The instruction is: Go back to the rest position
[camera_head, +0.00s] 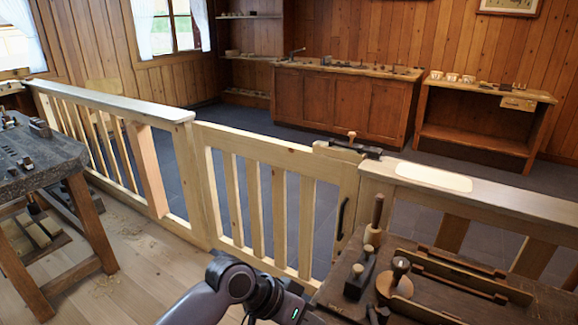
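Part of one of my arms shows at the bottom middle, a grey link bending at a dark joint. Its gripper is not visible, and I cannot tell which arm it is. My other arm is out of view.
A pale wooden railing (110,102) with a slatted gate (265,200) crosses the middle; the gate looks shut. A stone-topped bench (60,155) stands at the left. Cabinets (345,105) and a shelf unit (480,115) stand beyond the railing.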

